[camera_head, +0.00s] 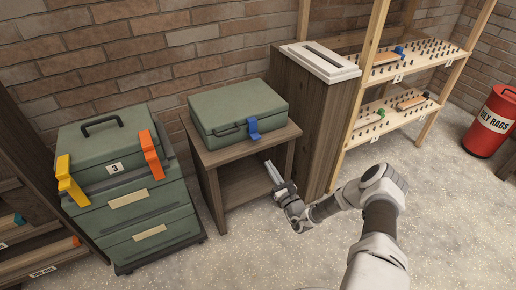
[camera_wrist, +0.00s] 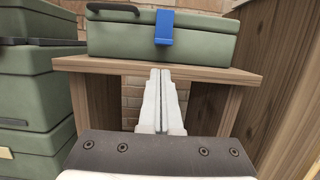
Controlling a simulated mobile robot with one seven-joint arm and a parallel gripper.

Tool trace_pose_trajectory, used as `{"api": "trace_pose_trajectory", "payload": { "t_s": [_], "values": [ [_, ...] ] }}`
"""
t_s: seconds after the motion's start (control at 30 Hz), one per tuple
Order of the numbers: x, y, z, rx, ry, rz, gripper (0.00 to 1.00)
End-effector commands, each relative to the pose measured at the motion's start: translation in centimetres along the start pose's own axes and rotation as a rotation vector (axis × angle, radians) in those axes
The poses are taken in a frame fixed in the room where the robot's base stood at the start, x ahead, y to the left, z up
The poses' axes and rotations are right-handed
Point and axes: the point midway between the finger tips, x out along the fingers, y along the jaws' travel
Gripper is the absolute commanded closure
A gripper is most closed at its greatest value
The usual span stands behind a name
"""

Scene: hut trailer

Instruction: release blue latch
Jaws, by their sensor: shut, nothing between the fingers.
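A green case (camera_head: 237,112) lies flat on a small wooden stand (camera_head: 262,135). The blue latch (camera_head: 253,130) hangs on the case's front face, right of its dark handle. My gripper (camera_head: 270,170) is shut and empty. It is below and in front of the latch, at the height of the stand's open space, apart from the latch. In the wrist view the closed fingers (camera_wrist: 160,100) point toward the stand, just below the latch.
A stacked green toolbox (camera_head: 110,150) with yellow and orange latches stands left of the stand. A tall wooden cabinet (camera_head: 305,120) with a white slotted top stands close on the right. Pegged shelves (camera_head: 405,65) and a red bin (camera_head: 492,122) are farther right. The front floor is clear.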

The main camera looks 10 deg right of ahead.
Motion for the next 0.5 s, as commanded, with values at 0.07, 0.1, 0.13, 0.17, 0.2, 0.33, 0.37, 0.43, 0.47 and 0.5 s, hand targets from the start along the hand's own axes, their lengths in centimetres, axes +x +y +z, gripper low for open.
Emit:
{"api": "trace_pose_trajectory", "payload": {
  "t_s": [0.07,0.1,0.13,0.17,0.2,0.33,0.37,0.43,0.47,0.5],
  "values": [
    [0.0,-0.1,0.0,0.0,0.0,-0.002,1.0],
    [0.0,-0.1,0.0,0.0,0.0,-0.002,1.0],
    [0.0,0.0,0.0,0.0,0.0,-0.001,1.0],
    [0.0,0.0,0.0,0.0,0.0,-0.001,1.0],
    [0.0,0.0,0.0,-0.001,0.0,-0.001,1.0],
    [0.2,0.0,0.0,-0.001,-0.001,0.001,1.0],
    [0.4,0.0,0.0,-0.002,-0.001,0.001,1.0],
    [1.1,0.0,-0.1,-0.003,-0.001,0.003,1.0],
    [1.5,0.0,-0.1,-0.004,-0.002,0.004,1.0],
    [2.1,0.1,-0.1,-0.004,-0.003,0.005,1.0]
  ]
}}
